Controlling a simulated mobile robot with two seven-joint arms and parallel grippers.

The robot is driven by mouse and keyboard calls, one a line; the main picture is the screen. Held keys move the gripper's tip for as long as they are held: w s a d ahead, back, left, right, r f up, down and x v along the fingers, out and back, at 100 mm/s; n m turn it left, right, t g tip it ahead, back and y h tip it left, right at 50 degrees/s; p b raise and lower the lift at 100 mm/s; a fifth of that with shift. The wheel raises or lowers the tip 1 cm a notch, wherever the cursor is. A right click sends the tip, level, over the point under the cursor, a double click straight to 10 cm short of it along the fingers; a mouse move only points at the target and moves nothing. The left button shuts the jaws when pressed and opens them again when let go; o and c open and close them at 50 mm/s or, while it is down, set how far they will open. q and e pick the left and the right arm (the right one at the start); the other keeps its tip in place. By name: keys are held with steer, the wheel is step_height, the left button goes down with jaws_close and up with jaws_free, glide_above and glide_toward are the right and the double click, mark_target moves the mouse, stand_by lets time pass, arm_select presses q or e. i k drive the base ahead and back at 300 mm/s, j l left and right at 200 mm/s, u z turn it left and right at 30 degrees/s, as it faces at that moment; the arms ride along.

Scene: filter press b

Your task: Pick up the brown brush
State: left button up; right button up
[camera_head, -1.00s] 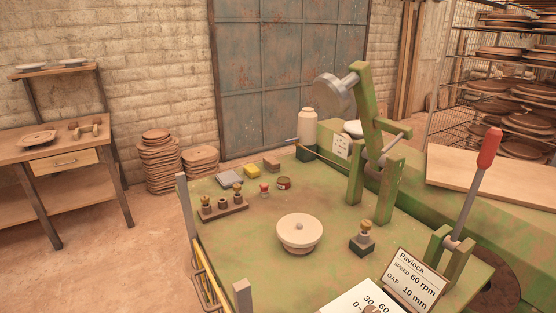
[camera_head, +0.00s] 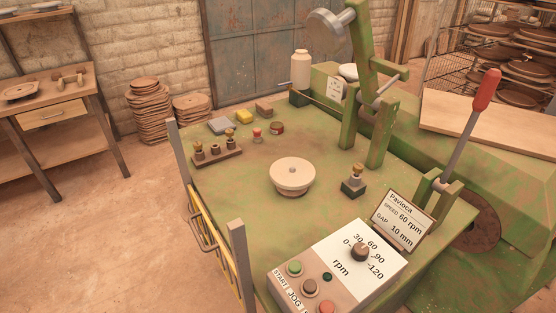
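A small brown block (camera_head: 264,109) lies near the back edge of the green machine table (camera_head: 235,195). It may be the brown brush, but it is too small for me to make out bristles. A yellow block (camera_head: 245,117) and a flat grey piece (camera_head: 220,125) lie to its left. A small red and brown tin (camera_head: 277,128) and a red-topped knob-like piece (camera_head: 257,135) are in front of it. Neither of my grippers is in view.
A control box (camera_head: 340,262), sign (camera_head: 403,220), red-handled lever (camera_head: 470,130) and green upright frame (camera_head: 362,85) stand front and right. A yellow guard (camera_head: 209,238) edges the left.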

mark_target(263, 109)
steer(key=k, duration=0.65)
steer(key=u, duration=1.35)
steer(key=i+j+u, duration=0.1)
steer(key=i+u, duration=0.25)
steer(key=i+j+z, duration=0.1)
steer(key=i, duration=0.5)
steer(key=i+j+z, duration=0.1)
steer(key=i, duration=0.45)
steer(key=i+z, duration=0.25)
steer(key=i, duration=0.4)
steer(key=i+j+z, duration=0.1)
steer(key=i+z, duration=0.15)
steer(key=i, duration=1.8)
steer(key=z, duration=0.05)
